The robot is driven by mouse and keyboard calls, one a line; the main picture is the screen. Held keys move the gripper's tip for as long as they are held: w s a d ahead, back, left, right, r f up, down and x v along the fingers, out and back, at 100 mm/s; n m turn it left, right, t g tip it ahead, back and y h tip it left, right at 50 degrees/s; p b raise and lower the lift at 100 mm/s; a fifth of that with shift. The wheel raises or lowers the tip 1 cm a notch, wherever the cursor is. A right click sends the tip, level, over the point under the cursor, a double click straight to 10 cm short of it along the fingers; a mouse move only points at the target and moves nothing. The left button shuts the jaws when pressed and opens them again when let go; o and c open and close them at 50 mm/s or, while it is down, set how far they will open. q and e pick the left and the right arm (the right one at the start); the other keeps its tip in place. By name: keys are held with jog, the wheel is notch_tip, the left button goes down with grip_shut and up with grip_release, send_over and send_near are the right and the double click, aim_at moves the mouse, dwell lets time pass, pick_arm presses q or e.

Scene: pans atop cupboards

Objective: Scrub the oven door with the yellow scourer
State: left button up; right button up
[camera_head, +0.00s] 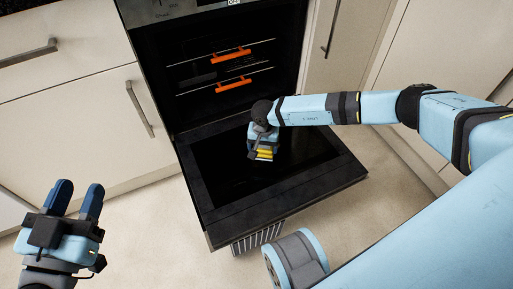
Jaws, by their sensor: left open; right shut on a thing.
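The oven door (234,182) is folded down open, its dark inner face turned up. My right gripper (262,147) is over the middle of the door, pointing down, and is shut on the yellow scourer (265,154). The scourer shows as a thin yellow edge under the gripper, at or very near the door's glass; I cannot tell for sure whether it touches. My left gripper (76,199) is open and empty at the lower left, away from the oven, over the floor.
The oven cavity holds racks with orange grips (233,84). A striped cloth (257,237) hangs below the door's front edge. Pale cupboards with a bar handle (139,109) stand at the left, more at the right (345,50). The floor (150,230) left of the door is clear.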

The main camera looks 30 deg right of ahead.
jog(key=shift+s+d+f, duration=0.1)
jog(key=shift+d, duration=2.95)
jog(key=shift+a, duration=2.55)
jog(key=shift+w+a, duration=0.2)
jog(key=shift+a, duration=1.9)
jog(key=o, duration=0.7)
jog(key=shift+d, duration=0.1)
jog(key=shift+f, duration=0.65)
